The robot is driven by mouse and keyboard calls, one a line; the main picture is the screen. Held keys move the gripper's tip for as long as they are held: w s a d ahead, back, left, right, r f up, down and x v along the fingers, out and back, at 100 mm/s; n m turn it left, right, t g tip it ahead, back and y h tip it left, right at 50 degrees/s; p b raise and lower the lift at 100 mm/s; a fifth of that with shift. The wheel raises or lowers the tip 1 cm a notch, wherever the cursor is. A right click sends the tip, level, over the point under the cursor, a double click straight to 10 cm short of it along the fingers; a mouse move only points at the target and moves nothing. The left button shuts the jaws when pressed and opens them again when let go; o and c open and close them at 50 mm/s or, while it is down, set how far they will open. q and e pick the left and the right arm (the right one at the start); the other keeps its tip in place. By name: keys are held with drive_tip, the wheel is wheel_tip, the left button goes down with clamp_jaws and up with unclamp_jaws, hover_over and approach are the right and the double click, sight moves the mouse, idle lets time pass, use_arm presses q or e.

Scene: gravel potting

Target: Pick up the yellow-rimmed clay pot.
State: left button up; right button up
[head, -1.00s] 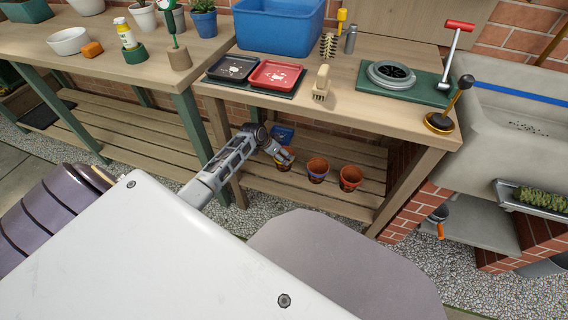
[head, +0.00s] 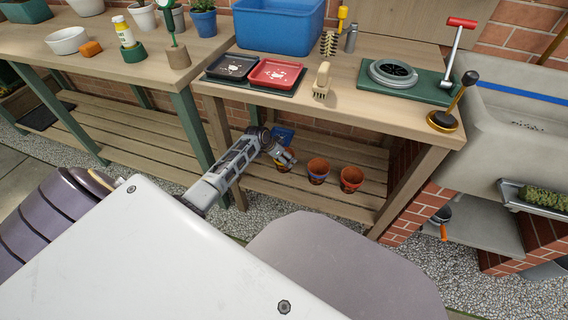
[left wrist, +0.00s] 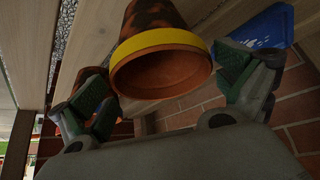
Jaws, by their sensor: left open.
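The yellow-rimmed clay pot (head: 283,165) stands on the lower shelf of the middle bench. In the head view my left gripper (head: 287,157) covers much of it. In the left wrist view the clay pot (left wrist: 162,41) shows its yellow rim and its dark open mouth towards the camera. The fingers of my left gripper (left wrist: 165,78) are open, one on each side of the pot near the rim. I cannot tell whether either finger touches it. My right gripper is not in view.
A blue-rimmed pot (head: 318,171) and a red-rimmed pot (head: 351,179) stand to the right on the same shelf. A blue object (head: 283,134) is behind the gripper, against the brick wall. The bench top (head: 225,93) overhangs the shelf.

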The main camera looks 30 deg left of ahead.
use_arm(q)
drive_tip(key=shift+b+x, duration=1.55)
drive_tip(key=shift+x, duration=0.7)
drive_tip(key=shift+a, duration=0.1)
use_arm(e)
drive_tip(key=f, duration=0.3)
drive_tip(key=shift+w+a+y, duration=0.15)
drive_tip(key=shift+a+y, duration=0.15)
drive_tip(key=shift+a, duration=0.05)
use_arm(q)
drive_tip(key=shift+c, duration=0.4)
drive_tip(key=c, duration=1)
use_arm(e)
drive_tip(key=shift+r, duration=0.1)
use_arm(q)
drive_tip(key=shift+s+r, duration=0.1)
drive_tip(key=shift+r, duration=0.05)
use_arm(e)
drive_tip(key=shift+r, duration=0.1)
